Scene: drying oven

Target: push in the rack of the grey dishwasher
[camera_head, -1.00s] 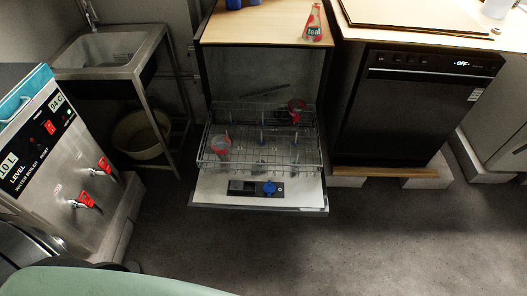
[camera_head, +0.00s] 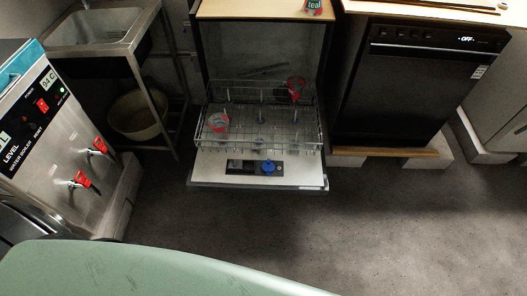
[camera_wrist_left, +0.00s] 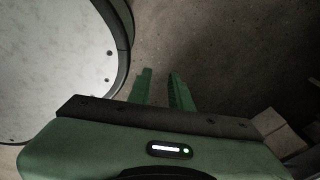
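The grey dishwasher (camera_head: 207,60) stands in the upper middle of the head view with its door (camera_head: 205,170) folded down. Its wire rack (camera_head: 262,147) is pulled out over the door. A clear red-marked cup (camera_head: 218,126) stands in the rack's front left, and a red cup (camera_head: 296,88) is at its back right. My left gripper (camera_wrist_left: 160,72) shows in the left wrist view, with its two green fingers apart and nothing between them. Grey floor is beyond it, away from the rack. Neither gripper shows in the head view.
A steel water boiler (camera_head: 60,140) with red taps stands at the left, and a sink stand (camera_head: 170,90) is behind it. A black dishwasher (camera_head: 400,100) is shut at the right. The floor (camera_head: 380,220) in front is clear.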

